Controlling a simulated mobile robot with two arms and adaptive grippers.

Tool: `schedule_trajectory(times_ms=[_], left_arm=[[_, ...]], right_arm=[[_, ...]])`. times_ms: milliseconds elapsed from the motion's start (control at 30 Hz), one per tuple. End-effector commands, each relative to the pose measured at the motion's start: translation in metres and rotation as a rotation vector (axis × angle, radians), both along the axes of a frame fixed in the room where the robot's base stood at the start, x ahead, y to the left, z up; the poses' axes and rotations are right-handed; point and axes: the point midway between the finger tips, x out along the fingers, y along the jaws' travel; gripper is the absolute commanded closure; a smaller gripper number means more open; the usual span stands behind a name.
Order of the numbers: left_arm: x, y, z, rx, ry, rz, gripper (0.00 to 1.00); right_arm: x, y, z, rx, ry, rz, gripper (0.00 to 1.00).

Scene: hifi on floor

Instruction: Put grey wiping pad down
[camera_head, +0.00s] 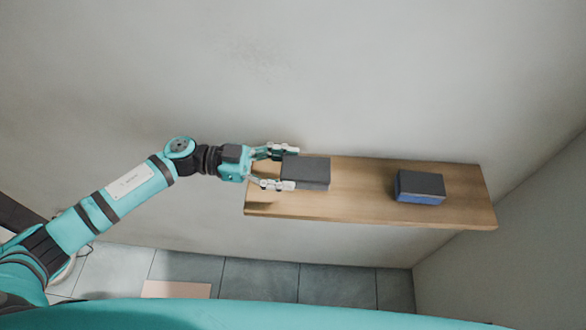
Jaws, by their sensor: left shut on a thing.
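The grey wiping pad (308,172) is a dark grey block at the left part of a wooden shelf (355,205). My left gripper (286,168) reaches in from the left with one finger on each side of the pad's left end and is shut on it. The pad is over the shelf top; I cannot tell whether it touches the board. My right gripper is not in view.
A second block (420,186), dark grey on top and blue below, sits on the right part of the shelf. Bare board lies between the two blocks. A plain wall is behind the shelf, and grey floor tiles (260,275) are below.

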Motion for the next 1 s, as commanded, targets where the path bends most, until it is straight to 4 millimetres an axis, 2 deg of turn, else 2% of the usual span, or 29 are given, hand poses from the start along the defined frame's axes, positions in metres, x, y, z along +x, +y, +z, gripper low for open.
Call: schedule_trajectory(times_ms=[200, 300, 433, 833, 867, 1000], left_arm=[[0.008, -0.019, 0.0, -0.001, 0.001, 0.0, 0.99], [0.007, -0.016, -0.02, 0.0, 0.008, 0.004, 0.99], [0.008, -0.016, -0.034, 0.0, 0.003, 0.002, 0.99], [0.007, -0.015, -0.042, 0.0, 0.001, 0.001, 0.99], [0.007, -0.015, -0.042, 0.0, 0.001, 0.001, 0.43], [0.007, -0.015, -0.041, 0.001, 0.001, 0.001, 0.25]], right_arm=[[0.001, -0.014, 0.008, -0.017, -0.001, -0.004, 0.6], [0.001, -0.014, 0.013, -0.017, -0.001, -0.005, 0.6], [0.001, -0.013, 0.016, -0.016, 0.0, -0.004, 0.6], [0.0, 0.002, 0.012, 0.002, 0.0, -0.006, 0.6], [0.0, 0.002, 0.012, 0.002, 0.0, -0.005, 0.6], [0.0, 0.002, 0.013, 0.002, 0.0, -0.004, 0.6]])
